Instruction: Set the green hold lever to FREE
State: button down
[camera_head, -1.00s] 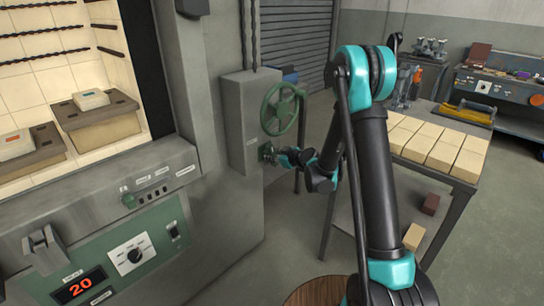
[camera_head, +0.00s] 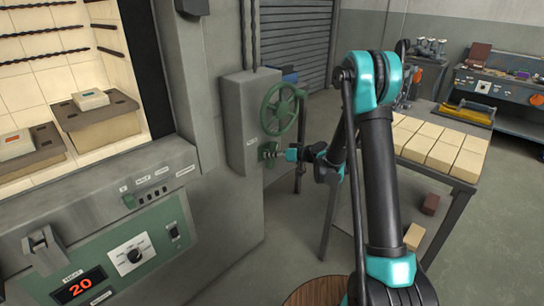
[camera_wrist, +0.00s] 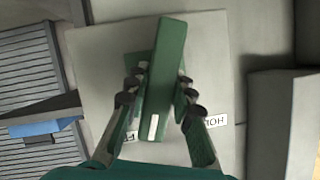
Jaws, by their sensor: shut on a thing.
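The green hold lever (camera_wrist: 165,75) stands out from a pale grey box face in the wrist view, a long bar tilted slightly with a white mark near its lower end. My gripper (camera_wrist: 158,92) has one finger on each side and is shut on the lever. A label starting "F" (camera_wrist: 126,138) is partly covered by the left finger. A "HOLD" label (camera_wrist: 217,121), upside down, lies right of the right finger. The white mark sits between the labels, nearer the "F" one. In the head view my gripper (camera_head: 282,152) reaches the small green lever mount (camera_head: 267,151) from the right.
A green handwheel (camera_head: 279,110) sits just above the lever on the grey wall box (camera_head: 238,120). The open furnace with two blocks is at left, above a panel reading 20 (camera_head: 81,286). A table with pale bricks (camera_head: 435,145) stands right of my arm.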

jog(key=shift+m+g, duration=0.3)
jog(key=shift+m, duration=0.3)
jog(key=shift+y, duration=0.4)
jog(key=c, duration=1.3)
grip_release()
jog(key=shift+d, duration=0.1)
jog(key=v, duration=1.1)
jog(key=shift+s+d+r, duration=0.1)
jog(key=shift+d+r, duration=0.1)
jog(key=shift+d, duration=0.15)
